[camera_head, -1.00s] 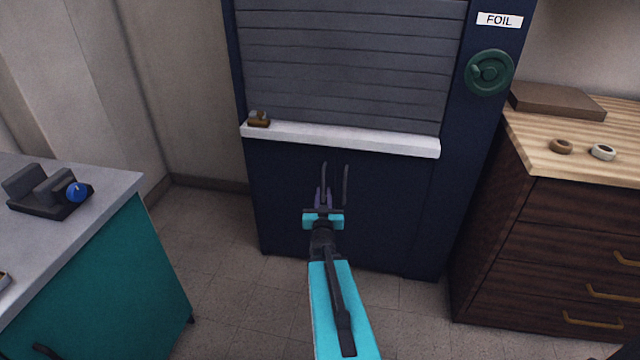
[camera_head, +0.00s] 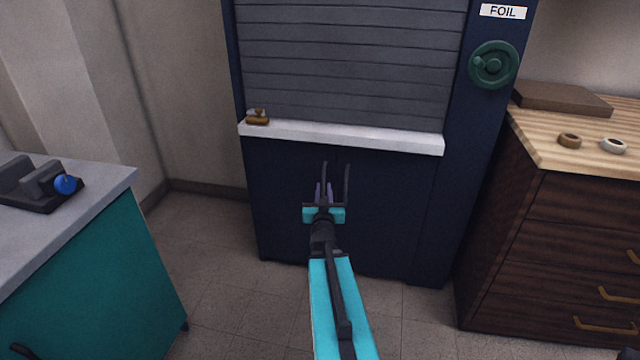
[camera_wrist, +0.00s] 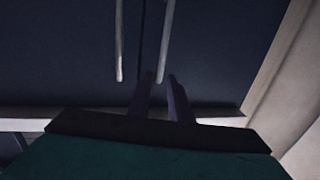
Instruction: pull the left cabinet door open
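The dark navy left cabinet door (camera_head: 285,200) is shut, below the white ledge. Its vertical dark bar handle (camera_head: 324,172) stands beside the seam, with the right door's handle (camera_head: 347,180) next to it. My gripper (camera_head: 324,188) is open, with one finger on each side of the left handle's lower part in the picture. The wrist view appears upside down. There the left door's handle (camera_wrist: 167,40) ends between my gripper's fingertips (camera_wrist: 160,78), and the right door's handle (camera_wrist: 119,40) is outside them. I cannot tell whether the fingers touch the handle.
A white ledge (camera_head: 345,137) with a small brass object (camera_head: 257,117) juts out above the doors. A teal cabinet (camera_head: 100,280) stands at left and a wooden drawer unit (camera_head: 570,230) at right. Floor (camera_head: 230,240) is free at the left door's side.

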